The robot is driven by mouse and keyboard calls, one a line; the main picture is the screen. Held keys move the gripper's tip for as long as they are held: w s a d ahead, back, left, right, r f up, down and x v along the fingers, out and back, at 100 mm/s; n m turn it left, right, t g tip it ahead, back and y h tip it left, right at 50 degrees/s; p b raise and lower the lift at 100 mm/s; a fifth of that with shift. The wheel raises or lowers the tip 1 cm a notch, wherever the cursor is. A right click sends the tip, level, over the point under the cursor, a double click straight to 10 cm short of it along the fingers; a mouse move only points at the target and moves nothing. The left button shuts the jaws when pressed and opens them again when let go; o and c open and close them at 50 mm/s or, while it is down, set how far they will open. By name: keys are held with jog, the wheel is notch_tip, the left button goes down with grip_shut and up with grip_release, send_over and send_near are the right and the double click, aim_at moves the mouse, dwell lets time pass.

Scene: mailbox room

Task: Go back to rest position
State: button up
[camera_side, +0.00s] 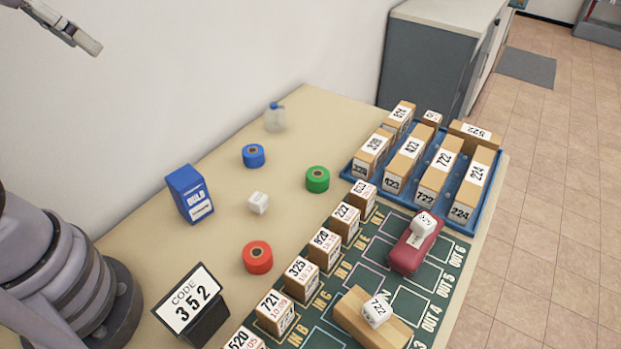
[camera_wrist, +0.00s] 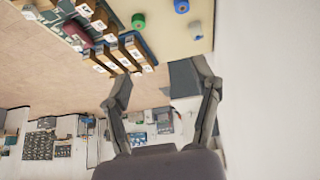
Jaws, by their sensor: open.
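My gripper (camera_wrist: 164,72) is open and empty in the wrist view, its two fingers wide apart. In the side view a part of my gripper (camera_side: 72,30) shows at the top left, high above the table and away from everything on it. The table (camera_side: 125,230) stands below with its boxes and rolls. In the wrist view the table edge (camera_wrist: 192,50) and the numbered boxes lie beyond the fingers.
A green mat (camera_side: 335,290) bears numbered boxes, a red block (camera_side: 413,250) and a wooden block (camera_side: 365,322). A blue tray (camera_side: 467,227) holds long boxes. Red (camera_side: 257,259), blue (camera_side: 253,157) and green (camera_side: 318,180) rolls and a code sign (camera_side: 190,305) stand nearby.

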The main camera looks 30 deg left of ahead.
jog(key=shift+n+g+y, duration=0.3)
jog(key=shift+y, duration=0.1)
jog(key=s, duration=0.1)
jog(key=s+a, duration=0.1)
jog(key=s, duration=0.1)
jog(key=s+a, duration=0.1)
jog(key=shift+s+f, duration=0.2)
jog(key=shift+s, duration=0.1)
